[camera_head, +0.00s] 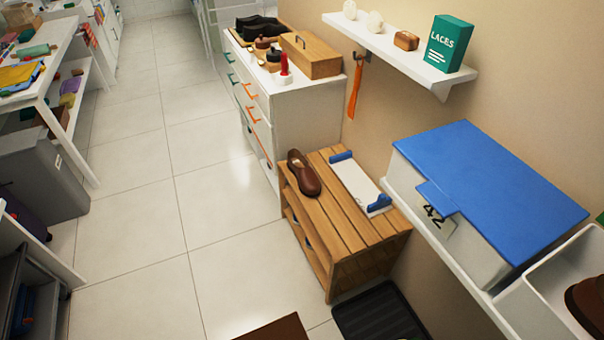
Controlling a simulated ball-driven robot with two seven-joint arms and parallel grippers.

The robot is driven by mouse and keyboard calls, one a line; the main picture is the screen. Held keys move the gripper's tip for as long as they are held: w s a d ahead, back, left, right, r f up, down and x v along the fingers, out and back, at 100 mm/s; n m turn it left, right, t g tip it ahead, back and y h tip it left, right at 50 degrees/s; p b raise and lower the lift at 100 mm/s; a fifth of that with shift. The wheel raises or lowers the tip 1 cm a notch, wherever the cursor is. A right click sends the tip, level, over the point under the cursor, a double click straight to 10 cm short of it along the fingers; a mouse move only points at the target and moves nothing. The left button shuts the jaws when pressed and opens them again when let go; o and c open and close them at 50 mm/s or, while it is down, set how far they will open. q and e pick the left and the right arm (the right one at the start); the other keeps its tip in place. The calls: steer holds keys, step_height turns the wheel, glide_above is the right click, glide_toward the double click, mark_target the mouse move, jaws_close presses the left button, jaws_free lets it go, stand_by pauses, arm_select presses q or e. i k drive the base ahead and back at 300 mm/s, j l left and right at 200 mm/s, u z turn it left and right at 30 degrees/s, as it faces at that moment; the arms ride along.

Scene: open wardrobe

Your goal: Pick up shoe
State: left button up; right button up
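A brown shoe (304,174) lies on the left side of the slatted wooden bench (345,232), its toe pointing toward the lower right. Part of another brown shoe (586,302) shows in an open white bin at the right edge, cut off by the frame. A pair of black shoes (259,28) sits on top of the white drawer cabinet at the back. Neither of my grippers is in view.
A white tray with blue ends (360,185) lies beside the shoe on the bench. A blue-lidded box (484,190) marked 42 sits on a shelf at right. A white drawer cabinet (310,120) stands behind the bench. The tiled floor (180,220) left of the bench is clear.

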mark_target(308, 184)
steer(key=i+j+z, duration=0.15)
steer(key=i+j, duration=0.4)
steer(key=i+j+z, duration=0.1)
steer(key=i+j, duration=0.45)
steer(key=j, duration=0.15)
